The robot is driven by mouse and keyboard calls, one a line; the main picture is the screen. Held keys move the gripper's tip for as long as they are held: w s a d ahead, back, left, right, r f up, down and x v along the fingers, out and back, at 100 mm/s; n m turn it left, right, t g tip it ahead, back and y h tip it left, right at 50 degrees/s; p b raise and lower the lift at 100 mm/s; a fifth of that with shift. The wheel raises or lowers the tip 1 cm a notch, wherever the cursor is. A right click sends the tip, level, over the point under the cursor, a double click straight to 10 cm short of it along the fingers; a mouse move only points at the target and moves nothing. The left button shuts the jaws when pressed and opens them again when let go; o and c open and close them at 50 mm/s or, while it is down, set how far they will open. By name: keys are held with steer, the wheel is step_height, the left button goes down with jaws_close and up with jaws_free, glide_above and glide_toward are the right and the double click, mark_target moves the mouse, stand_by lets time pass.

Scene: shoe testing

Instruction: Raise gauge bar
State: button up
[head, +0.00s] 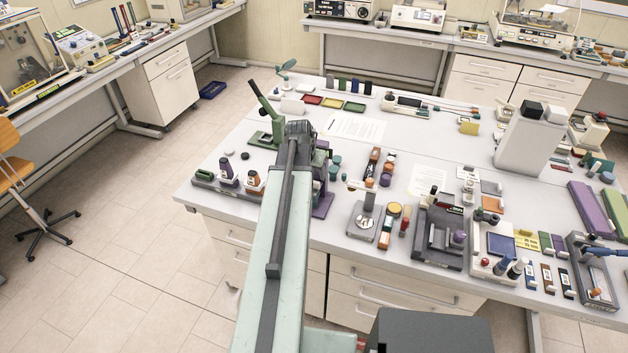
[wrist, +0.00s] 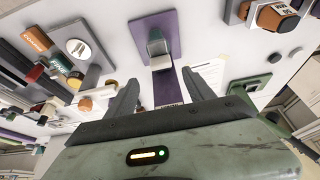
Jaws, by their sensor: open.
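My gripper (wrist: 162,84) is open, with its two grey fingers apart and nothing held between them. In the wrist view, a purple stand (wrist: 141,31) lies beyond the fingertips. A grey and pale upright part (wrist: 157,47) stands on it, in line with the gap between the fingers and apart from them. I cannot tell for certain which part is the gauge bar. In the head view, the purple stand (head: 323,206) is partly hidden behind my arm, and the fingers are hidden too.
Left of the stand in the head view is a tray of small bottles (head: 228,178). Right of it stand a grey gauge (head: 362,222) and a dark grey device (head: 437,247). A green device (head: 265,138) is behind. The table's back middle has bare room.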

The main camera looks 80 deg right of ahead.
mark_target(314, 182)
steer(key=b+x, duration=0.7)
steer(key=x, duration=0.1)
steer(key=shift+a+f, duration=0.1)
jaws_close()
steer(key=shift+r, duration=0.25)
